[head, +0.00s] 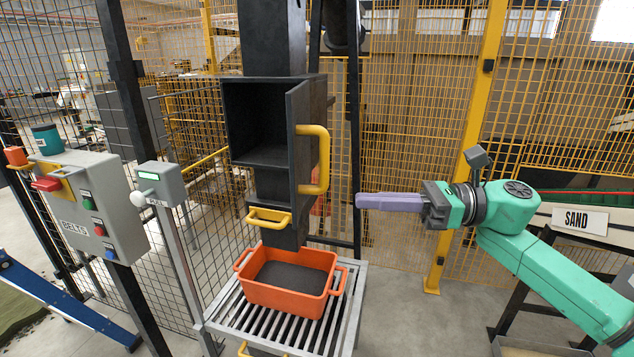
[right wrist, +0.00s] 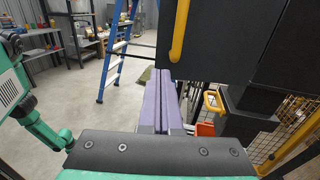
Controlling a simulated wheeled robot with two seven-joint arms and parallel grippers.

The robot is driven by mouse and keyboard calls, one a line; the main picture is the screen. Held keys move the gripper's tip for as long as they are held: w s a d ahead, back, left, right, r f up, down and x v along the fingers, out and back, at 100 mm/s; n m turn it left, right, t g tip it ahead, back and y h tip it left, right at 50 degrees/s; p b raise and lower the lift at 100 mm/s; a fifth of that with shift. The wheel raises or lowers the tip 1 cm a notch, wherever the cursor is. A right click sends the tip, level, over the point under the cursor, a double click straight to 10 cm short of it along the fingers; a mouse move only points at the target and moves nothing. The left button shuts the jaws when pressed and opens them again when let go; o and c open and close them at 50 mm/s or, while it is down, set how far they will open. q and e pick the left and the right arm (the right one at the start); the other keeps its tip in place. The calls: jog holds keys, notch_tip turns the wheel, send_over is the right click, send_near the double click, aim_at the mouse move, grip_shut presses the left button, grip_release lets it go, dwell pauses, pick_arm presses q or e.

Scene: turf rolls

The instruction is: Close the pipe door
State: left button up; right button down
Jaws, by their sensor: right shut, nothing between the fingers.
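The pipe door (head: 308,138) is a dark panel with a yellow handle (head: 316,160). It is hinged on the right side of the dark pipe box (head: 254,157) and stands open, so the hollow inside shows. My right gripper (head: 360,201) has its purple fingers shut and empty, pointing left, just right of the door and a little below its handle. It looks apart from the door. In the right wrist view the fingers (right wrist: 161,100) reach forward below the door panel (right wrist: 213,50) and its yellow handle (right wrist: 180,28). My left gripper is not in view.
An orange crate (head: 247,292) of dark material stands on a slatted metal stand (head: 220,318) below the pipe. A smaller yellow handle (head: 268,216) juts above it. A grey control box (head: 95,215) and a post with a PULL knob (head: 160,188) stand left. Yellow mesh fencing closes the back.

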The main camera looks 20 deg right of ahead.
aim_at(296, 198)
jog(key=p+x, duration=0.4)
jog(key=x, duration=0.1)
jog(key=r+p+x, duration=0.1)
jog(key=p+x, duration=0.1)
jog(key=x, duration=0.1)
jog(key=shift+a, duration=0.15)
jog(key=shift+w+a+f, duration=0.15)
jog(key=shift+a+f, duration=0.2)
jog(key=shift+f, duration=0.05)
